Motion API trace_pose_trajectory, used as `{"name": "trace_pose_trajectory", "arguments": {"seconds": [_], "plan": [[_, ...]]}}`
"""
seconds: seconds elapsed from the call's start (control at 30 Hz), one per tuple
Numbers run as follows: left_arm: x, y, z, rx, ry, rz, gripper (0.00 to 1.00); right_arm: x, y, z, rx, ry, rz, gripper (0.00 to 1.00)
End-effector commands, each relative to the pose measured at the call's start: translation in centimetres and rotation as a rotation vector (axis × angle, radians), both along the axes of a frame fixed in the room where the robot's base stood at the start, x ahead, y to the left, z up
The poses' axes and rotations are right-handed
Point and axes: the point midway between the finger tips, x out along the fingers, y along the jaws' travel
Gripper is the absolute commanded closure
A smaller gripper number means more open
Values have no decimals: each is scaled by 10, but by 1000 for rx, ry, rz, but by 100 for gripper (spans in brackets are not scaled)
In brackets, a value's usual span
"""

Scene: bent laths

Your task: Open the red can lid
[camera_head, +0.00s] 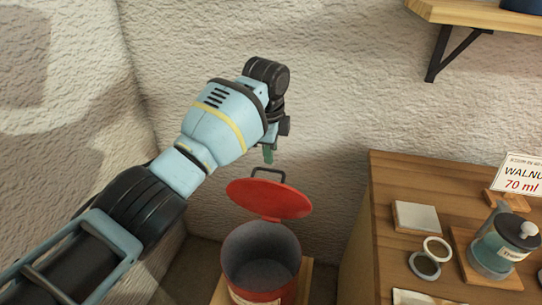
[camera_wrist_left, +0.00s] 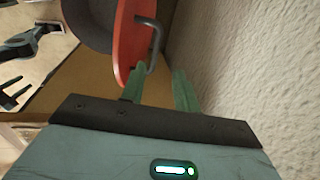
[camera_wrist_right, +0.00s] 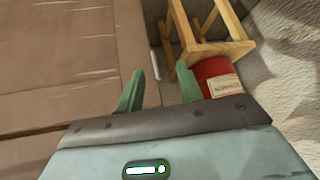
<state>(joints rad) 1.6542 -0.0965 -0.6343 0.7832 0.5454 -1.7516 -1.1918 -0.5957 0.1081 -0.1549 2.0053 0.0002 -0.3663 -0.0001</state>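The red can (camera_head: 240,252) stands at the bottom centre of the head view, its grey inside showing. Its red lid (camera_head: 268,198) is raised and tilted at the back of the can, with a dark handle (camera_head: 267,172) on it. My left gripper (camera_head: 268,154) is just above the handle. In the left wrist view its green fingers (camera_wrist_left: 160,85) are apart, with the lid (camera_wrist_left: 128,45) and handle (camera_wrist_left: 152,42) just beyond them; nothing is gripped. My right gripper (camera_wrist_right: 160,85) is open and empty.
A wooden cabinet (camera_head: 355,240) stands right of the can, bearing a glass jar (camera_head: 497,250), a white-topped block (camera_head: 415,217) and small rings. A wall shelf (camera_head: 480,15) is at upper right. The rough wall (camera_head: 330,80) is close behind the lid. A wooden stand (camera_wrist_right: 220,47) shows in the right wrist view.

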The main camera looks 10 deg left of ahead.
Motion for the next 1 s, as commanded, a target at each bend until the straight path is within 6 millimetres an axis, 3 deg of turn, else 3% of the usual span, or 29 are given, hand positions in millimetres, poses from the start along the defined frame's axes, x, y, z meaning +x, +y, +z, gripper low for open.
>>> {"name": "trace_pose_trajectory", "arguments": {"seconds": [0.3, 0.53, 0.7, 0.83, 1.0], "plan": [[-1, 0, 3, 0, 2, 1, 69, -3, 0, -1, 1, 5, 0, 64], [9, 16, 11, -48, -66, 27, 99, 1, 0, 5, -1, -4, 0, 64], [14, 46, 26, -179, -201, 62, 100, 10, 0, 17, -1, -28, -1, 64], [-1, 60, 32, -294, -267, 69, 100, 16, -1, 27, -1, -47, -1, 64], [-36, 67, 30, -421, -279, 64, 100, 20, -1, 34, -2, -58, -1, 64]]}}
